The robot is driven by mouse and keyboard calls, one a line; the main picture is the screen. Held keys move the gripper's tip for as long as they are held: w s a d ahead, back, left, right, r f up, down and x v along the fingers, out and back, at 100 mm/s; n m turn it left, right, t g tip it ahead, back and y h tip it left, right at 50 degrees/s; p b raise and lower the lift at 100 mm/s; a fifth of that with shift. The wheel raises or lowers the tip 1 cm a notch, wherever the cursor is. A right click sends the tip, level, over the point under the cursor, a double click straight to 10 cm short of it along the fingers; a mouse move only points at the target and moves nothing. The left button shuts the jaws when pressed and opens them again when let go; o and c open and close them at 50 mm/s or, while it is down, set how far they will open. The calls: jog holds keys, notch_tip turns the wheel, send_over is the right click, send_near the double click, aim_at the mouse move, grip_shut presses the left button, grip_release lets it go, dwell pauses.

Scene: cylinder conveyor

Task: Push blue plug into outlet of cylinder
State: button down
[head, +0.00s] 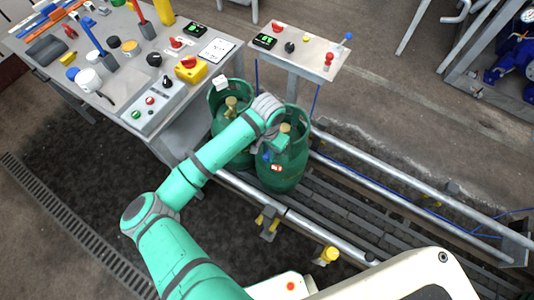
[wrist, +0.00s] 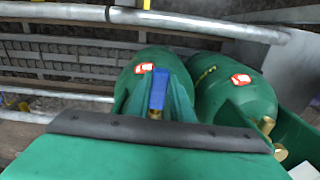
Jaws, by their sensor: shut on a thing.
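My gripper (head: 266,152) is at the near right green cylinder (head: 288,172), which stands upright on the conveyor. It is shut on the blue plug (wrist: 158,90), which shows between the teal fingers in the wrist view. A bit of brass (wrist: 155,114) shows just below the plug, but I cannot tell whether the plug touches or sits in the outlet. The cylinder's red and white label (head: 276,168) faces me. The cylinder's brass valve top (head: 285,128) shows above my wrist in the head view. My arm hides part of the cylinder and its outlet.
A second green cylinder (head: 226,128) stands close behind on the left. The conveyor rails (head: 390,188) run to the lower right and are clear there. A control panel table (head: 300,52) stands behind, and a cluttered workbench (head: 60,30) is at left.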

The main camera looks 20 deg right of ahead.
jog(key=shift+w+d, duration=0.3)
jog(key=shift+d, duration=0.15)
jog(key=c, duration=1.5)
grip_release()
notch_tip(320, 180, up, 11)
jog(key=shift+f, duration=0.1)
